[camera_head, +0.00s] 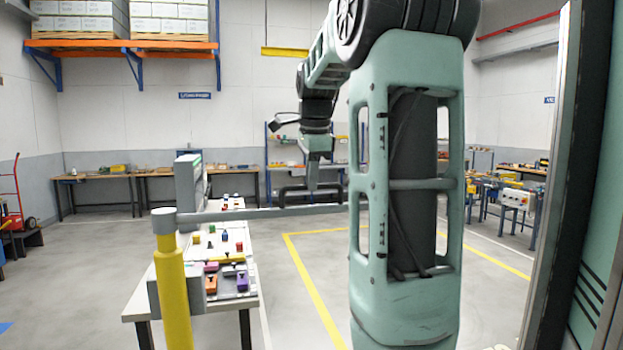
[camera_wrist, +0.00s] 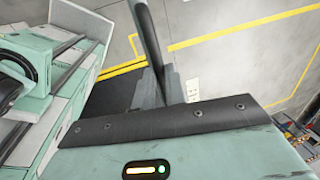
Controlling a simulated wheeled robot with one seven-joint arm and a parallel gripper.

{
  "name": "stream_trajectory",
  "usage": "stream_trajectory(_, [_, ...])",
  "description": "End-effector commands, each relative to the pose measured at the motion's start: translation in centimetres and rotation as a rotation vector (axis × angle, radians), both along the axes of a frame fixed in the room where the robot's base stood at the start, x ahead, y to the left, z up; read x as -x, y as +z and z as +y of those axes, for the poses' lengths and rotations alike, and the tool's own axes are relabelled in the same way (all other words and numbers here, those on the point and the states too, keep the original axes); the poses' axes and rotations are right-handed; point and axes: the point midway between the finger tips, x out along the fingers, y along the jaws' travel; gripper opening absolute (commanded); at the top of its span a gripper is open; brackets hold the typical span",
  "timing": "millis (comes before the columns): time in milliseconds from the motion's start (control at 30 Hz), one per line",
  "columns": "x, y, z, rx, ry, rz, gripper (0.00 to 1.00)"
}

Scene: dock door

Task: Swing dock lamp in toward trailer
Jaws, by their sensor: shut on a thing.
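The dock lamp has a yellow post (camera_head: 174,285) with a grey cap at the left. A grey horizontal lamp arm (camera_head: 245,213) runs from the post's top to the right, ending behind my arm. A dark bar handle (camera_head: 293,188) stands up from the lamp arm. My gripper (camera_head: 312,186) comes down from above and is shut on the handle. In the wrist view, my gripper's fingers (camera_wrist: 165,92) close around the dark bar (camera_wrist: 148,35). My own arm hides the lamp arm's far right end. The lamp head cannot be made out with certainty.
A white table (camera_head: 140,303) with small coloured parts stands behind the post. Yellow floor lines (camera_head: 305,275) mark clear floor in the middle. A dark door edge (camera_head: 553,180) stands close at the right. Workbenches (camera_head: 100,178) line the back wall.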

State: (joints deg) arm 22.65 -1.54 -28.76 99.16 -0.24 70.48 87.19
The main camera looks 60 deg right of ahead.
Motion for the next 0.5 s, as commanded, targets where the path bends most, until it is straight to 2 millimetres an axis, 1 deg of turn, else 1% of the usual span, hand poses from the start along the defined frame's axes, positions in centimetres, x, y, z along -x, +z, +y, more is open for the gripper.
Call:
stream_trajectory(33, [0.32, -0.09, 0.15, -0.010, -0.004, 0.007, 0.00])
stream_trajectory(167, [0.36, -0.13, 0.20, -0.012, -0.004, 0.009, 0.00])
stream_trajectory(200, [0.36, -0.14, 0.20, -0.012, -0.004, 0.009, 0.24])
stream_trajectory(233, [0.35, -0.14, 0.20, -0.012, -0.004, 0.009, 0.32])
stream_trajectory(267, [0.33, -0.14, 0.19, -0.012, -0.004, 0.008, 0.34])
stream_trajectory(500, [0.21, -0.10, 0.16, -0.009, -0.002, 0.006, 0.34])
